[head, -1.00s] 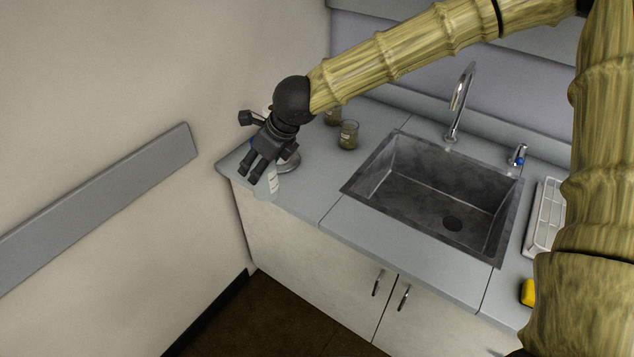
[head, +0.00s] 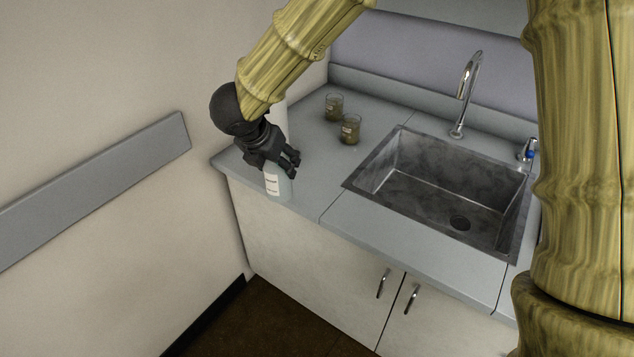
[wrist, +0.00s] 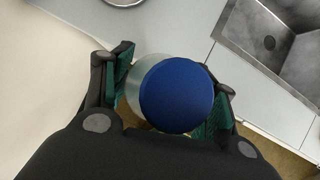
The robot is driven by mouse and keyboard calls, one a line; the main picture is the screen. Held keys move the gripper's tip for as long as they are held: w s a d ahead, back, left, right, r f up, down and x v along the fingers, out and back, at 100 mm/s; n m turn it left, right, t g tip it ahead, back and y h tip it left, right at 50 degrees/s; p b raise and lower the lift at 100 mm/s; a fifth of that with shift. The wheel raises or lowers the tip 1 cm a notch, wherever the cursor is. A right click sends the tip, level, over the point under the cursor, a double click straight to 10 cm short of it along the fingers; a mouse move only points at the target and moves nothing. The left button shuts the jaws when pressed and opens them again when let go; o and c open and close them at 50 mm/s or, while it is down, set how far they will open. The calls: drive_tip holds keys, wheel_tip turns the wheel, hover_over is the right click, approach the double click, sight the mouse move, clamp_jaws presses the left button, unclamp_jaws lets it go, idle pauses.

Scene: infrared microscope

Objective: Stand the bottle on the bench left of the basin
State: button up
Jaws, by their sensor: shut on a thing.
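The bottle (head: 273,181) is pale and clear with a white label. It looks upright at the front left of the bench (head: 305,193), left of the basin (head: 440,195). In the wrist view its round blue cap (wrist: 177,95) faces the camera, with the clear body (wrist: 148,75) partly hidden below it. My gripper (head: 283,165) is shut on the bottle, with one finger on each side of it. I cannot tell whether the bottle's base touches the bench.
Two brown-filled glass beakers (head: 350,129) stand behind and to the right. A chrome tap (head: 466,95) rises behind the basin. A round metal rim shows in the wrist view (wrist: 122,2). The bench strip between gripper and basin is clear.

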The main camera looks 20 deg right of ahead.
drive_tip(key=shift+d+f+m+g+h+b, duration=0.35)
drive_tip(key=shift+d+m, duration=0.2)
drive_tip(key=shift+m, duration=0.45)
drive_tip(key=shift+w+d+r+m, duration=0.15)
drive_tip(key=shift+w+d+m, duration=0.2)
drive_tip(key=shift+d, duration=0.15)
drive_tip(key=w+d+f+p, duration=0.2)
drive_tip(key=w+d+f, duration=0.3)
drive_tip(key=w+d, duration=0.5)
drive_tip(key=shift+d, duration=0.5)
drive_tip(key=shift+f, duration=0.15)
drive_tip(key=o, duration=1.3)
